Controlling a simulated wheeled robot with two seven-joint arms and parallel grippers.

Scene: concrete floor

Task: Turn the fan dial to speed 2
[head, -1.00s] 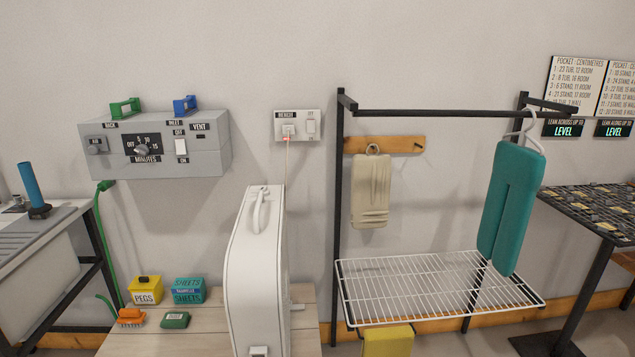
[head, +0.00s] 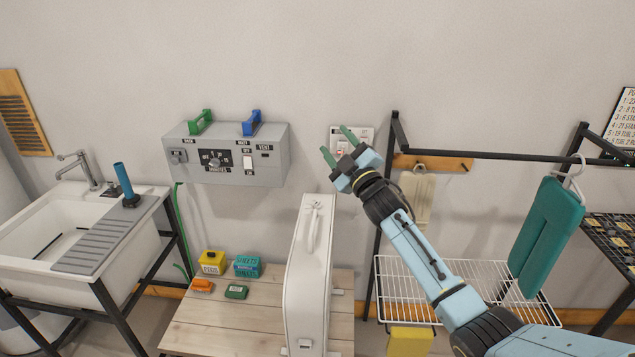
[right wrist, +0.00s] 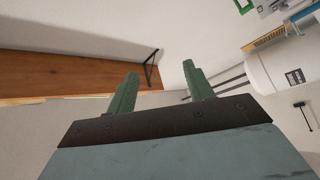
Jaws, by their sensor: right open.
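A grey control box (head: 270,165) hangs on the wall left of centre in the head view. Its front has a small dial (head: 178,156) at left, a larger dial (head: 214,161) marked for minutes in the middle, and a white vent switch (head: 247,162). No fan label or speed number is legible. My right gripper (head: 337,144) is open and empty, to the right of the box and apart from it, in front of a white wall switch plate (head: 366,133) that it partly hides. Its two green fingers also show in the right wrist view (right wrist: 158,80), with nothing between them. My left gripper is out of view.
A tall white case (head: 308,270) stands on a wooden table (head: 262,315) below. A black rack (head: 460,154) with a hanging teal item (head: 547,225) is at right. A sink (head: 55,230) is at left. The wall between box and gripper is clear.

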